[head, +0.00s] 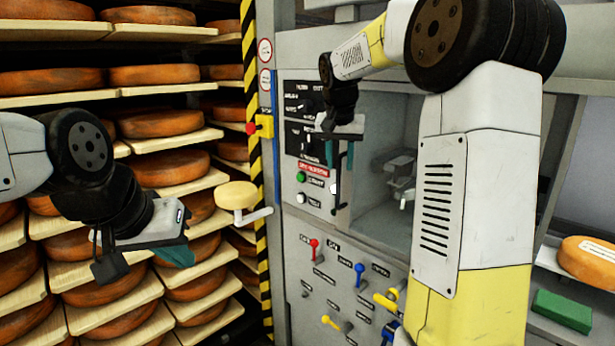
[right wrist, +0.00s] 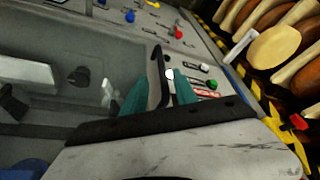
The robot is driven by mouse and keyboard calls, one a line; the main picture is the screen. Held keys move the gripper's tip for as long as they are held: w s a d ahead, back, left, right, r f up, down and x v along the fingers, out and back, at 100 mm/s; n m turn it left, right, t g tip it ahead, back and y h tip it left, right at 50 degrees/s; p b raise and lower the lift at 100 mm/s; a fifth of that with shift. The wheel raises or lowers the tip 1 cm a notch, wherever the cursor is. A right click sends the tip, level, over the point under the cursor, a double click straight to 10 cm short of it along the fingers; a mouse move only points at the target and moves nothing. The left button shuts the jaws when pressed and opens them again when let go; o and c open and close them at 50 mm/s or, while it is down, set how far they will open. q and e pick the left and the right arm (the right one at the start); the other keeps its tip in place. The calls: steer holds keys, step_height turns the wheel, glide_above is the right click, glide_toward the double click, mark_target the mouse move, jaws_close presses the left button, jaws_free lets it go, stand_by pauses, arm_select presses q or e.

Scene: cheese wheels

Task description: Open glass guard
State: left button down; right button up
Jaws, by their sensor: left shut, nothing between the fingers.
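The glass guard (head: 385,135) is a clear pane, hard to make out, that appears to lie across the grey machine chamber. Its black upright handle (head: 339,188) is at the chamber's left side and also shows in the right wrist view (right wrist: 154,64). My right gripper (head: 341,153) is at the handle's upper part. In the right wrist view its teal fingers (right wrist: 160,92) stand apart with the handle between them, close to the left finger; firm contact on both sides is not visible. My left gripper (head: 176,254) is shut and empty in front of the cheese shelves.
A control panel (head: 302,160) with buttons is left of the chamber, and coloured levers (head: 359,272) are below it. A yellow-black striped post (head: 266,200) and a cream disc on a bracket (head: 236,195) stand near the shelves. A cheese wheel (head: 588,258) and green block (head: 562,310) lie at right.

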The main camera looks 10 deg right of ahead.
mark_target(339, 176)
steer(key=x, duration=0.8)
steer(key=shift+w, duration=0.25)
jaws_close()
steer(key=shift+r, duration=0.1)
stand_by(1.0)
